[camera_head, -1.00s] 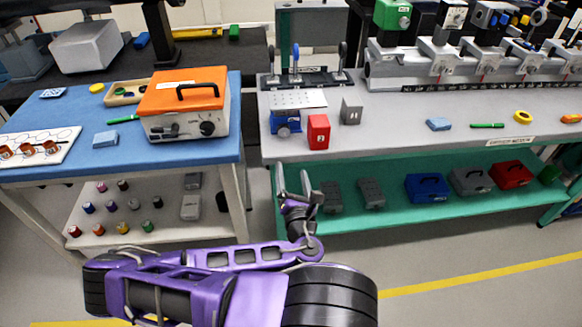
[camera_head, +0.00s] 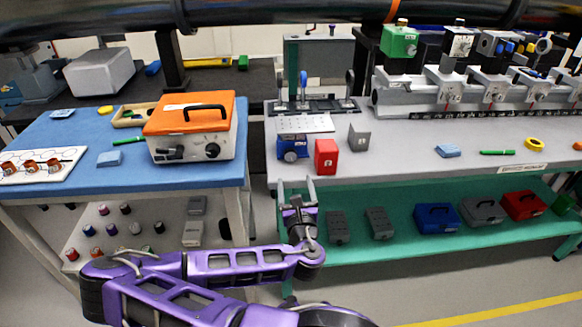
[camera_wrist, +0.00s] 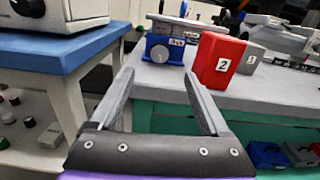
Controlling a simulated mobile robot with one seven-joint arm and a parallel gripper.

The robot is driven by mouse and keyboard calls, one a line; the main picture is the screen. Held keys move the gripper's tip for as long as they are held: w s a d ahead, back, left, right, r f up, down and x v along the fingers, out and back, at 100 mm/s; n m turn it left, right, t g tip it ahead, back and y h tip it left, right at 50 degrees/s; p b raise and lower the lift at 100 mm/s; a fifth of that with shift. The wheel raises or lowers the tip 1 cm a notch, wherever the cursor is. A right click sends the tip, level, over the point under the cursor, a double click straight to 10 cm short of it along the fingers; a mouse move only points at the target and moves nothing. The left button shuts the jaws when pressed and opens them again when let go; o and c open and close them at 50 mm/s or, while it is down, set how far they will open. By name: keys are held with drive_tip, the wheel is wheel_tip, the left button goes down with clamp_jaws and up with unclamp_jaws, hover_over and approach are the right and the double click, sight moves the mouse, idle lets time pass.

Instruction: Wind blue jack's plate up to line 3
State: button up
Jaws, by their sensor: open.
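The blue jack (camera_head: 292,146) stands near the left front edge of the grey bench, with a perforated plate (camera_head: 304,124) on top and a round knob (camera_head: 291,156) on its front. In the wrist view the blue jack (camera_wrist: 166,48) shows with its knob (camera_wrist: 160,53) facing me. No line marks on it are readable. My gripper (camera_head: 297,185) is in front of the bench, just below its front edge and apart from the jack. In the wrist view my gripper's fingers (camera_wrist: 158,84) are spread with nothing between them.
A red block (camera_wrist: 222,60) marked 2 stands close to the jack's right, with a grey block (camera_head: 359,137) behind it. A blue table (camera_head: 60,140) with an orange-lidded box (camera_head: 190,125) is to the left, across a gap. A green shelf (camera_head: 400,250) lies below the bench.

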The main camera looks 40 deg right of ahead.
sight(290, 156)
drive_tip(key=x, duration=1.1)
drive_tip(key=shift+w, duration=0.1)
clamp_jaws()
